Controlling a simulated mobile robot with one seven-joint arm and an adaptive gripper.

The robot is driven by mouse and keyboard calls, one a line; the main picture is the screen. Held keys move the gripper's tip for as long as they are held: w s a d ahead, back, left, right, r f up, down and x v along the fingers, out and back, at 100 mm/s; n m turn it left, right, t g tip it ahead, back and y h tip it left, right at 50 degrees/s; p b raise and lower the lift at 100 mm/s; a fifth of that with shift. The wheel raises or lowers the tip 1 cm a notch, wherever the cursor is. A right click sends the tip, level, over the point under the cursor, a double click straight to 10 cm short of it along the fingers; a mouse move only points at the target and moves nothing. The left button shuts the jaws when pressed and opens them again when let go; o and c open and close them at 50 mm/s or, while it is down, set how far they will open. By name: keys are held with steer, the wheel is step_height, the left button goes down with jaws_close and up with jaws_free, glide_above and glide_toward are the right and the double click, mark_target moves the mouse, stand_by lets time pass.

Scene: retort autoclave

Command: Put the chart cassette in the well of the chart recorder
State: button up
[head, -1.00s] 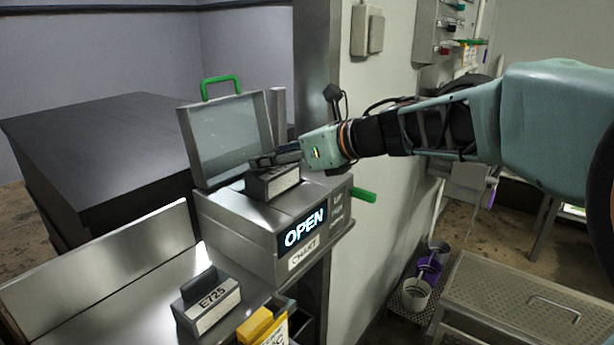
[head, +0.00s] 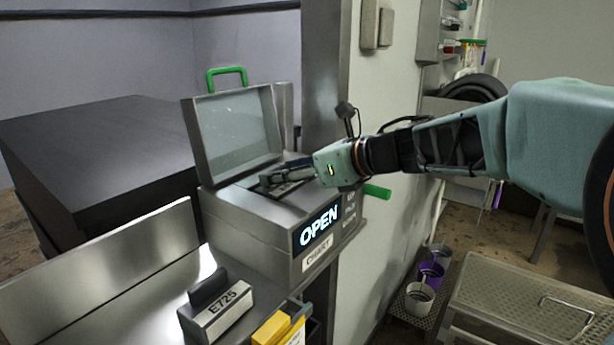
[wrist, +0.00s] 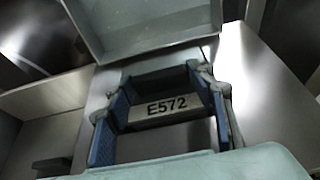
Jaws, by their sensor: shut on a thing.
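The chart recorder (head: 245,228) is a steel box with a lit "OPEN" display and a "CHART" label. Its glazed lid (head: 236,130) stands raised, with a green handle on top. My gripper (head: 283,177) is shut on a chart cassette (head: 290,188), low at the recorder's top opening. In the wrist view the cassette (wrist: 167,108) shows a white label reading E572 between the blue finger pads. Its top is near the level of the recorder's top face, so it sits at least partly in the well. Its underside and the well floor are hidden.
A second cassette labelled E725 (head: 217,310) stands on the steel bench in front of the recorder, beside a yellow item (head: 274,328). A green lever (head: 377,192) sticks out at the recorder's right. The raised lid stands close behind my gripper.

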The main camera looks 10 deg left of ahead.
steer(key=shift+d+r, duration=0.1)
steer(key=shift+d, duration=0.05)
steer(key=o, duration=1.3)
steer(key=shift+f, duration=0.2)
steer(key=shift+d+r, duration=0.2)
steer(key=shift+r, duration=0.15)
steer(key=p+v, duration=0.1)
steer(key=v, duration=1)
steer(key=shift+s+d+r, duration=0.1)
steer(key=shift+s+d, duration=0.1)
steer(key=shift+s, duration=0.1)
